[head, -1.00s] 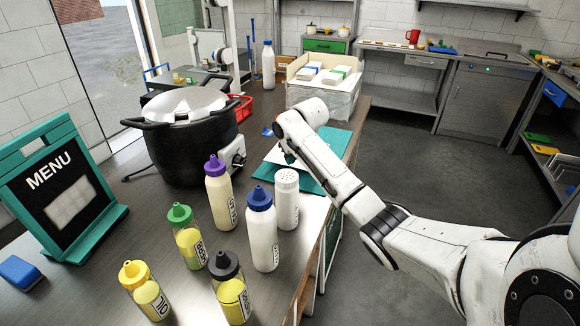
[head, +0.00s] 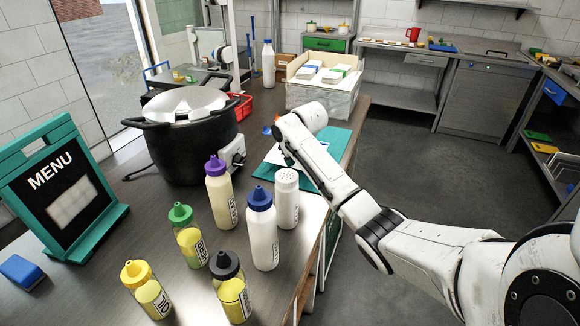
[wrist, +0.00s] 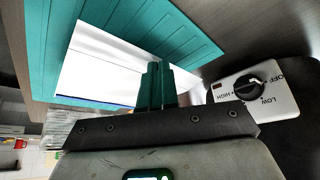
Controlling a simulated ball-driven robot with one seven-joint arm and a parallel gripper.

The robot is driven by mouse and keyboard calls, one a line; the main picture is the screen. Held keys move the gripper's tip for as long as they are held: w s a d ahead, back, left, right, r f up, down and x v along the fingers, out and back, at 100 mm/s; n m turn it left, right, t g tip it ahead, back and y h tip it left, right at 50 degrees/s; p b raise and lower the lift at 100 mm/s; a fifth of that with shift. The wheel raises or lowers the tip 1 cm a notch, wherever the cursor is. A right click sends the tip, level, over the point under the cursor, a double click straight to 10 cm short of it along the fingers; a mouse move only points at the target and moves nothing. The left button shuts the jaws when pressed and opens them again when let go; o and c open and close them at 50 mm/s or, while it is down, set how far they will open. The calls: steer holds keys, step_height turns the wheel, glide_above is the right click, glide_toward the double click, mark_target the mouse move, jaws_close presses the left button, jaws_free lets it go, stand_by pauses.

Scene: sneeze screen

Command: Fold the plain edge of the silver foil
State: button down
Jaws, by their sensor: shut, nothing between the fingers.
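The silver foil (wrist: 105,62) is a bright, pale sheet lying on a teal board (wrist: 205,28) in the wrist view. A thin dark blue line runs along one edge of it, at the lower left there; the other visible edges look plain. In the head view the foil (head: 276,156) is a small pale patch on the teal board (head: 333,138), mostly hidden by my arm. My gripper (wrist: 158,72) has its teal fingers shut together, empty, over the foil's right part in the wrist view. I cannot tell whether the tips touch it.
A black pot (head: 190,145) with a white control box (wrist: 262,97) stands close beside the board. Several squeeze bottles and a white shaker (head: 287,200) stand in front. A bin of cartons (head: 322,92) is behind. The counter's right edge is near.

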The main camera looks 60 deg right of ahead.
steer(key=shift+d+f, duration=0.1)
steer(key=shift+f, duration=0.45)
stand_by(0.4)
steer(key=shift+f+p, duration=0.1)
steer(key=shift+p, duration=0.2)
steer(key=shift+d+f, duration=0.25)
steer(key=shift+f, duration=0.05)
steer(key=shift+r, duration=0.1)
stand_by(0.7)
steer(key=shift+a+r+p, duration=0.55)
steer(key=shift+a+p, duration=0.2)
steer(key=shift+p, duration=0.5)
step_height(320, 180, up, 7)
steer(key=p, duration=0.2)
steer(key=shift+p, duration=0.4)
steer(key=shift+f, duration=0.1)
